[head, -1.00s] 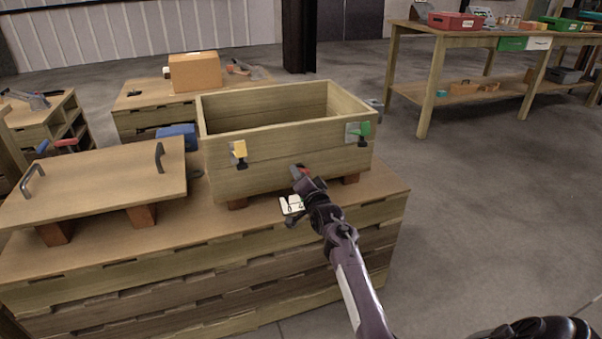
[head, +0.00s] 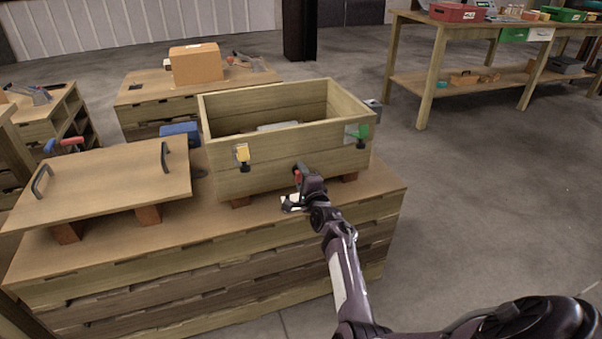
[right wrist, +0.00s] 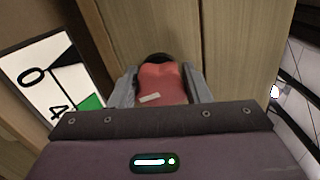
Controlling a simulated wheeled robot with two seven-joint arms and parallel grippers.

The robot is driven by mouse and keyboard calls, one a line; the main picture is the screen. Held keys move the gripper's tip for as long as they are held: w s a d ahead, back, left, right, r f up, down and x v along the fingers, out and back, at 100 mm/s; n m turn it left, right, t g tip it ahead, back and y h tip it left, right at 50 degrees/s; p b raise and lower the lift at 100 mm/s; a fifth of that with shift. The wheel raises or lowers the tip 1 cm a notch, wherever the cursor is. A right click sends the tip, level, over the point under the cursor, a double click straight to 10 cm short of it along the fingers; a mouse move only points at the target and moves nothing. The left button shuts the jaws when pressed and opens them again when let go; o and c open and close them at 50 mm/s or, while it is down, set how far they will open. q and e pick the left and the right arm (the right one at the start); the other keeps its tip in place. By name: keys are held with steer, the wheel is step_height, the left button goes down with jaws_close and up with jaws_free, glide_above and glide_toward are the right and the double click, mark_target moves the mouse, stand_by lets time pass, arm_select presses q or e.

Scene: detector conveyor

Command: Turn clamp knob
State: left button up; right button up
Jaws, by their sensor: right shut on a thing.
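The wooden box (head: 222,180) stands on blocks on the wooden bench. A red clamp knob (head: 297,176) is low in front of the box's front wall. My right gripper (head: 303,178) is at this knob. In the right wrist view the red knob (right wrist: 163,85) sits between the two grey fingers, and my right gripper (right wrist: 161,88) is shut on it. A white dial card (right wrist: 55,75) with black digits and a green patch shows beside it at the left. My left gripper is not in view.
A wooden lid (head: 95,185) with two dark handles lies on blocks left of the box. A blue object (head: 180,131) is behind it. A cardboard box (head: 196,64) stands on a rear bench. The floor at the right is clear.

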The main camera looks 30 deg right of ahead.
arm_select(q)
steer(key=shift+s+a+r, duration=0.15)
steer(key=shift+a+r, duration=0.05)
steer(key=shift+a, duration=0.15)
arm_select(e)
steer(key=shift+m, duration=0.5)
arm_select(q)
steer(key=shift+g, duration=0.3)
arm_select(e)
steer(key=o, duration=1)
arm_select(q)
steer(key=shift+p, duration=0.3)
arm_select(e)
steer(key=shift+s, duration=0.35)
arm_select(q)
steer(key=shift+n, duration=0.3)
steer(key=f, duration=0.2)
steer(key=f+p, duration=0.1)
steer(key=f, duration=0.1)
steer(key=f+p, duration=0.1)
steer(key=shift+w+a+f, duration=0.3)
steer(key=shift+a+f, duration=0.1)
arm_select(e)
steer(key=v, duration=0.7)
